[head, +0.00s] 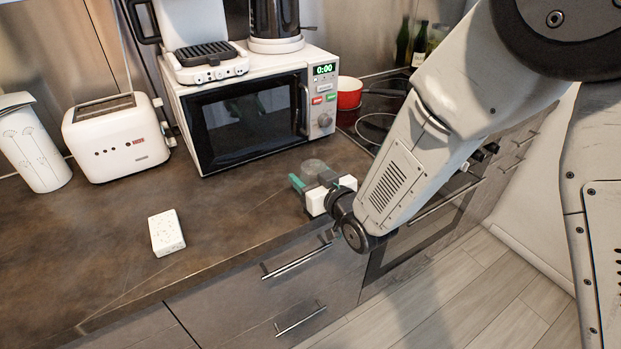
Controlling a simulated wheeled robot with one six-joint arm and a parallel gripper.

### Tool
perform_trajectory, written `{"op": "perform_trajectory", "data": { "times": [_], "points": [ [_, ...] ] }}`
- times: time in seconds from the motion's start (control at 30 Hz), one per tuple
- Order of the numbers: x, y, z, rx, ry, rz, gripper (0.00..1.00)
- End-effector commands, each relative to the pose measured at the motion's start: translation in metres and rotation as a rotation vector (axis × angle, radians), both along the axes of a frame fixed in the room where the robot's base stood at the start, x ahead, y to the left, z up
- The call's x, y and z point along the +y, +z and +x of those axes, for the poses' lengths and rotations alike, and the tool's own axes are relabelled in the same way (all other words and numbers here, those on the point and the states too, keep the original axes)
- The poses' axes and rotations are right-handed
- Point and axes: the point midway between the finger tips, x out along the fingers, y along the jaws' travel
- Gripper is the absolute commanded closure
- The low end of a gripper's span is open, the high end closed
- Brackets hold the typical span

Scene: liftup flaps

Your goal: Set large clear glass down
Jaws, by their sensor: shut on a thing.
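The large clear glass (314,166) shows as a faint round see-through shape at my gripper (306,182), in front of the microwave. My gripper, with green-tipped fingers, is shut on the glass near the front edge of the brown counter (225,215). My gripper's body hides the lower part of the glass. I cannot tell whether its base touches the counter or hangs just above it.
A microwave (250,115) stands behind my gripper. A red pot (349,92) sits on the hob at the right. The counter between block and gripper is clear.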

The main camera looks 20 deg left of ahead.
Motion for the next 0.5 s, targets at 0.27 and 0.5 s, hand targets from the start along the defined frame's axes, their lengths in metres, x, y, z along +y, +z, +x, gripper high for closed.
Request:
{"op": "perform_trajectory", "data": {
  "times": [0.27,0.5],
  "points": [
    [0.0003,-0.0073,0.0003,-0.003,-0.001,0.003,0.71],
    [0.0002,-0.0104,0.0000,-0.001,-0.001,0.001,0.21]
  ]
}}
